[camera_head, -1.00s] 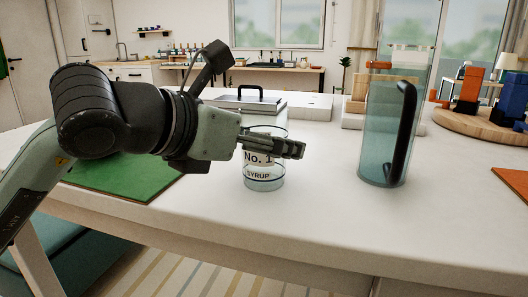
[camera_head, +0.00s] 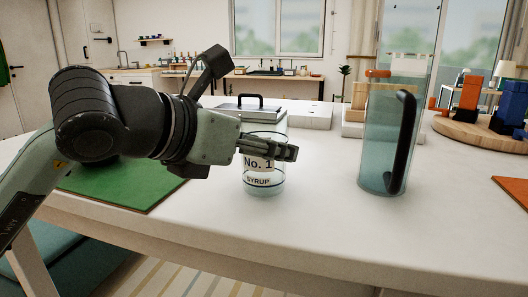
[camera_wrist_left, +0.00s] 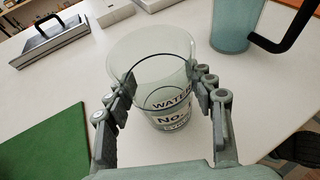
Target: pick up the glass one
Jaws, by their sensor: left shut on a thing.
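A clear glass jar (camera_head: 264,183) with a label reading "No. 1" and "SYRUP" is upright at the middle of the white table (camera_head: 320,215). My left gripper (camera_head: 285,151) is shut on its upper part, with the fingers crossing in front of it in the head view. In the left wrist view the jar (camera_wrist_left: 152,55) is between the two fingers (camera_wrist_left: 164,98), its open mouth toward the camera. Part of the label is hidden by the fingers. I cannot tell whether its base touches the table. My right gripper is not in view.
A tall teal glass pitcher (camera_head: 376,158) with a black handle stands to the right. A green mat (camera_head: 125,185) lies at the left. A grey lidded tray (camera_head: 232,113) is behind. A round wooden board (camera_head: 470,130) holds coloured blocks.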

